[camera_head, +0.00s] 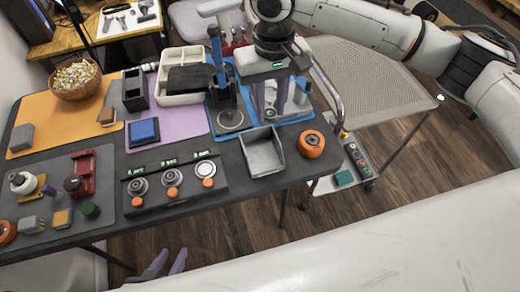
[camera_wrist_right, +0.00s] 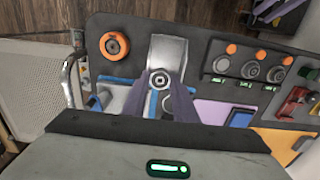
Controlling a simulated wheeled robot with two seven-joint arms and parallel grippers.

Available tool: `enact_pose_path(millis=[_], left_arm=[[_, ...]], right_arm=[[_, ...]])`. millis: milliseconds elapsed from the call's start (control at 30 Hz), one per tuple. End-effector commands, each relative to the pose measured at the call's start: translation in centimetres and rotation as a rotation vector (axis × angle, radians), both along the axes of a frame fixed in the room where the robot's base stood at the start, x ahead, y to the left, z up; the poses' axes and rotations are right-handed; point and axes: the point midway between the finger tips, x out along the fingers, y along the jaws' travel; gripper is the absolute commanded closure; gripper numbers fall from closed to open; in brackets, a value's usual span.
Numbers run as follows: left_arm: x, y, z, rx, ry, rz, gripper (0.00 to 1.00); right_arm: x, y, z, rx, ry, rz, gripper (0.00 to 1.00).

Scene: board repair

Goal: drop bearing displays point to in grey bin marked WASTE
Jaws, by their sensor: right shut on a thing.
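My right gripper (camera_head: 272,108) is shut on a small ring-shaped metal bearing (camera_wrist_right: 160,80), clear between the fingertips in the right wrist view. The grey bin (camera_head: 262,152) is an empty open tray at the table's front edge; in the wrist view the bin (camera_wrist_right: 168,48) appears just beyond the bearing. No WASTE lettering is legible. A dark panel (camera_head: 215,187) has three small green displays, too small to read. My left gripper (camera_head: 168,262) is open and empty, below the table's front edge.
An orange roll (camera_head: 312,144) stands right of the bin. A blue press (camera_head: 217,75) stands behind it on a blue mat. A white divided tray (camera_head: 182,62), a blue box (camera_head: 144,131) and a red vise (camera_head: 82,176) lie leftward. A mesh-topped cart (camera_head: 375,80) is at the right.

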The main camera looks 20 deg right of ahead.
Motion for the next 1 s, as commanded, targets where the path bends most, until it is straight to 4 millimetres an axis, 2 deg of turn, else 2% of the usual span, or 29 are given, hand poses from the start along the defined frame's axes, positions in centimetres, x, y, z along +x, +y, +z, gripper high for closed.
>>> enact_pose_path(millis=[367, 400, 500, 633, 900, 933, 1000], left_arm=[[0.0, 0.0, 0.0, 0.0, -0.001, 0.0, 0.69], [0.1, 0.0, -0.9, -0.001, -0.003, 0.0, 0.69], [0.2, 0.0, -2.1, -0.001, -0.007, 0.001, 0.69], [0.2, 0.0, -2.9, 0.0, -0.004, 0.001, 0.69], [0.4, 0.1, -2.7, 0.001, -0.006, 0.001, 0.69], [0.4, 0.1, -2.7, 0.001, -0.006, 0.001, 0.69], [0.4, 0.1, -2.7, 0.001, -0.007, 0.001, 0.69]], right_arm=[[-0.1, -0.1, -3.8, -0.002, 0.002, 0.001, 0.87], [-0.1, 0.0, -4.7, 0.0, -0.001, 0.002, 0.87], [-0.1, 0.0, -5.5, 0.0, -0.002, 0.002, 0.87], [-0.1, 0.0, -5.8, -0.001, -0.002, 0.002, 0.87], [-0.1, 0.0, -5.7, 0.0, -0.001, 0.002, 0.87], [-0.1, 0.0, -5.7, 0.0, -0.001, 0.002, 0.71], [-0.1, 0.0, -5.6, 0.0, -0.001, 0.001, 0.59]])
